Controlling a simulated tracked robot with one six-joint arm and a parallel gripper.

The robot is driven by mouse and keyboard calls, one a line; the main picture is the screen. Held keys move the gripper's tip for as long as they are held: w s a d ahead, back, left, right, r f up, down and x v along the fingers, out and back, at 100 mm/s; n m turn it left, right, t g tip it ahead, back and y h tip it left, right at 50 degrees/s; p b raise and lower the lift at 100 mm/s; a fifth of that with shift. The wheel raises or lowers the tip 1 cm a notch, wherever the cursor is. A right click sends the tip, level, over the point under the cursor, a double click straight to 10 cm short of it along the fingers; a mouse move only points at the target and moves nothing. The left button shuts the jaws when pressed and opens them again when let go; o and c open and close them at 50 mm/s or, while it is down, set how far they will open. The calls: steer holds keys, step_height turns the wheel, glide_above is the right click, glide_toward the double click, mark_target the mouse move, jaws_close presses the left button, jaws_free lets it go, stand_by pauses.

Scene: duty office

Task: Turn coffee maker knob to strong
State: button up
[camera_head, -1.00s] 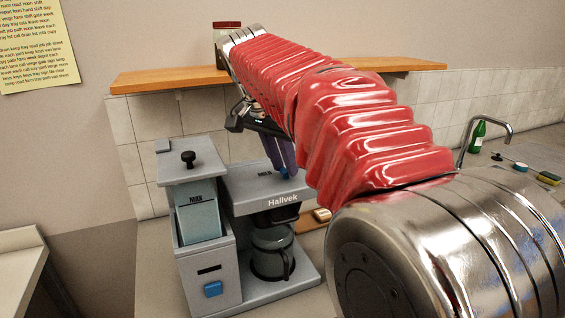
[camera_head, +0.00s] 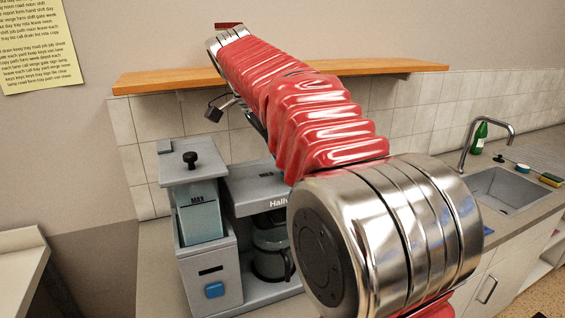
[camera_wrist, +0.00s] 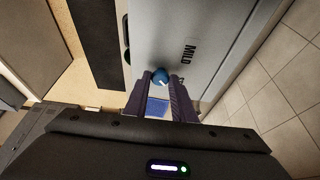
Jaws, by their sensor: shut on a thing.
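The grey coffee maker (camera_head: 252,185) stands on the counter in the head view, with a glass jug (camera_head: 270,255) in its bay. Its blue knob (camera_wrist: 159,75) is in the wrist view, on the grey top panel near the word MILD (camera_wrist: 190,55). A small white mark shows on the knob, but I cannot read the setting from it. My gripper (camera_wrist: 162,85) has dark purple fingers, shut on the knob from both sides. In the head view my arm hides the knob and the fingers. No STRONG label is visible.
A wooden shelf (camera_head: 390,70) runs along the wall above the coffee maker. A water tank marked MAX (camera_head: 199,222) and a blue switch (camera_head: 215,290) are at the machine's left. A sink (camera_head: 505,190) and green bottle (camera_head: 480,137) are at the right.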

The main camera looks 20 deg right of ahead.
steer(key=o, duration=1.1)
steer(key=shift+c, duration=0.2)
steer(key=v, duration=0.7)
steer(key=shift+r, duration=0.15)
steer(key=shift+a, duration=0.15)
steer(key=s+a+f+n+t+y, duration=0.2)
steer(key=s+a+f+n, duration=0.1)
steer(key=s+f+n, duration=0.6)
steer(key=s+a+f+n+t+y, duration=0.2)
steer(key=s+f+n, duration=0.7)
steer(key=s+f, duration=0.5)
steer(key=shift+a+f+t, duration=0.75)
steer(key=shift+f+t, duration=0.05)
